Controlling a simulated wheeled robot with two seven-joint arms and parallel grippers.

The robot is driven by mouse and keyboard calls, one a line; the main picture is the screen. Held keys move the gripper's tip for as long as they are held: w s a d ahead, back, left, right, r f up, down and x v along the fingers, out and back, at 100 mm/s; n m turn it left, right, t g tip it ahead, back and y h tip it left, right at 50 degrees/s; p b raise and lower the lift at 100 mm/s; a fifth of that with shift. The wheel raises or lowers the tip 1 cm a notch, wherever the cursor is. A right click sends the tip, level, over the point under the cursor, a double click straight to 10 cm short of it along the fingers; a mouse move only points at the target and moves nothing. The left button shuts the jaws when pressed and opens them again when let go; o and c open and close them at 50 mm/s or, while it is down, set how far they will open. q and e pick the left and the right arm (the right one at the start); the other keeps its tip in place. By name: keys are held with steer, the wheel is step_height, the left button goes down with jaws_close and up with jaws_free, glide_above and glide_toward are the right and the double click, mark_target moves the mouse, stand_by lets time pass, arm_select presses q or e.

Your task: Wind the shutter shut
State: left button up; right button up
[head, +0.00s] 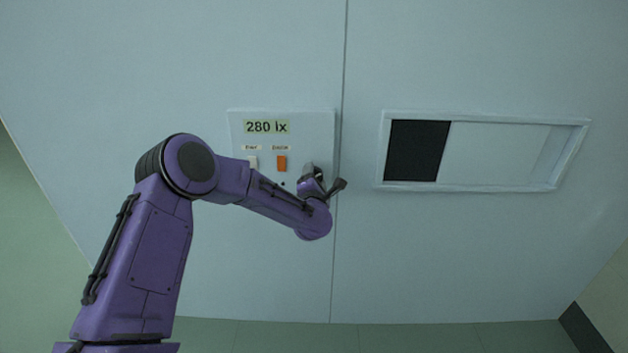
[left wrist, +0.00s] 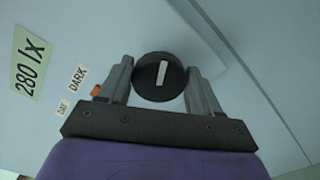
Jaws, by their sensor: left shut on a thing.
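The window frame (head: 482,188) is set in the wall at the right of the head view. A dark area (head: 414,150) fills its left part, and a pale panel (head: 492,153) covers much of the rest. I cannot tell which of these is the shutter. My left gripper (head: 320,183) is at the lower right corner of the control panel (head: 240,125). In the left wrist view, the left gripper (left wrist: 163,90) is shut on a round black knob (left wrist: 152,68) with a white pointer line. The knob is hidden or too small to make out in the head view. My right gripper is out of view.
The panel carries a "280 lx" display (head: 267,127), an orange switch (head: 282,163) and a pale switch (head: 253,162). The wall around the panel and window is flat and clear.

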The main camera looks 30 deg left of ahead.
arm_select(q)
steer(key=shift+s+a+f+m+p, duration=0.1)
steer(key=shift+f+m+p, duration=0.1)
steer(key=shift+m, duration=3.8)
steer(key=shift+f+m+p, duration=0.15)
steer(key=shift+m+p, duration=0.1)
steer(key=shift+m, duration=3.75)
steer(key=shift+s+a+f+m+p, duration=0.1)
steer(key=shift+f+m+p, duration=0.1)
steer(key=shift+m, duration=3.8)
steer(key=o, duration=1)
steer(key=shift+d, duration=0.1)
steer(key=b+v, duration=0.1)
steer(key=v, duration=0.9)
steer(key=shift+s+b, duration=0.2)
steer(key=shift+b, duration=0.1)
